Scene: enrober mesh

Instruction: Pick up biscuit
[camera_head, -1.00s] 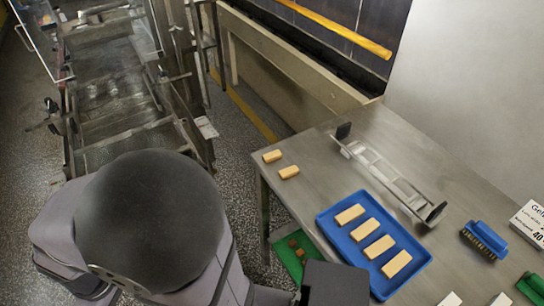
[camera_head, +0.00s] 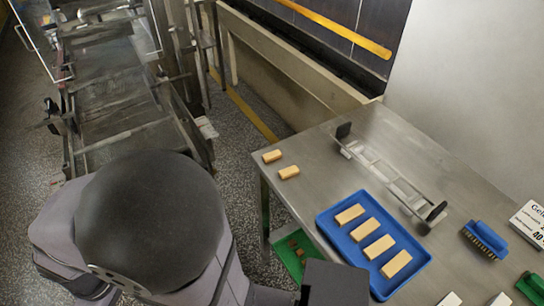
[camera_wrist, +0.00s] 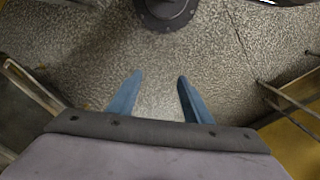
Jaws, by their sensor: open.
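Two more biscuits lie loose on the table's left corner, one (camera_head: 272,156) behind the other (camera_head: 289,172). My gripper (camera_wrist: 155,90) shows in the wrist view with two blue fingers apart and nothing between them, over the speckled floor. No biscuit shows in the wrist view. In the head view the gripper's fingers cannot be made out.
The blue tray (camera_head: 328,228) stands near the table's front edge. A metal rack (camera_head: 390,180) lies behind it. A blue brush (camera_head: 485,240) and a white labelled box (camera_head: 530,222) stand at the right. A green tray (camera_head: 290,262) with small brown pieces sits lower, beside the table.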

